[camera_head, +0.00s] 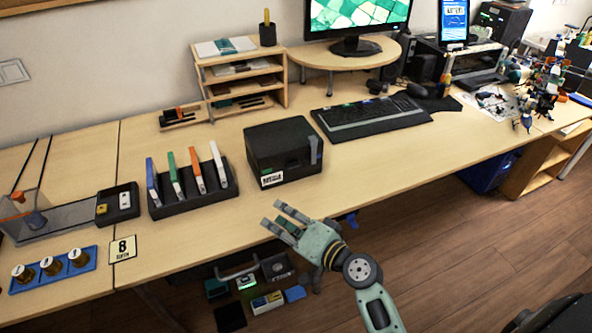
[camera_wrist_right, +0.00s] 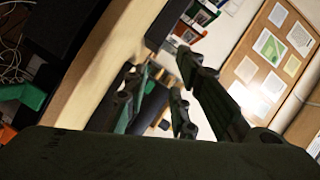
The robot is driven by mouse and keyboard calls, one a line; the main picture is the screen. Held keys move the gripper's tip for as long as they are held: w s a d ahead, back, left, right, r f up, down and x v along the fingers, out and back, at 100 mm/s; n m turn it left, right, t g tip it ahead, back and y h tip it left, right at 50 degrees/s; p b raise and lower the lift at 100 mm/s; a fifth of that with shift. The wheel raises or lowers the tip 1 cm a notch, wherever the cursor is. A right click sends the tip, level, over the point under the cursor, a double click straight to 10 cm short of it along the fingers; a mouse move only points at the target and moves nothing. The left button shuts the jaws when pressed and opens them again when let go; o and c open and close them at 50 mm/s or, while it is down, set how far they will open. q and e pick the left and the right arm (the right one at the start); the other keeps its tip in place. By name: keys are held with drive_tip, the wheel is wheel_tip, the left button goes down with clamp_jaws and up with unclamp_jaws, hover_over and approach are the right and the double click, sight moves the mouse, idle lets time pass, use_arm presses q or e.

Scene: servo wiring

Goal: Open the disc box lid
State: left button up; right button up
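The disc box (camera_head: 262,150), a black box with a white label on its front and a grey latch-like strip at its right front corner, stands on the table near the front edge. Its lid looks shut. My right gripper (camera_head: 278,220) is in front of and below the box, by the table's front edge, apart from it. Its fingers are spread and empty. In the right wrist view the fingers (camera_wrist_right: 160,85) also stand apart, and a dark edge at the upper middle may be the box. My left gripper is in neither view.
A rack of coloured cases (camera_head: 190,202) stands left of the box, and a keyboard (camera_head: 372,118) lies to its right. A wooden shelf (camera_head: 240,82) and monitor stand are behind. Bare tabletop lies between box and keyboard. Several items lie below the table edge.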

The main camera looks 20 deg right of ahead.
drive_tip(key=w+d+m+t+h, duration=0.1)
drive_tip(key=w+d+m+h, duration=0.1)
drive_tip(key=d+m, duration=0.1)
drive_tip(key=w+d+m+t+h, duration=0.1)
drive_tip(key=w+d+m+h, duration=0.1)
drive_tip(key=d+m, duration=0.1)
drive_tip(key=w+d+m+t+h, duration=0.1)
drive_tip(key=w+d+m+h, duration=0.1)
drive_tip(key=d+m, duration=0.1)
drive_tip(key=shift+w+d+r+m, duration=0.3)
drive_tip(key=shift+w+r, duration=0.05)
drive_tip(key=shift+r, duration=0.05)
drive_tip(key=shift+w+d, duration=0.1)
drive_tip(key=shift+w, duration=0.2)
drive_tip(key=w, duration=0.7)
drive_tip(key=shift+c, duration=0.2)
clamp_jaws()
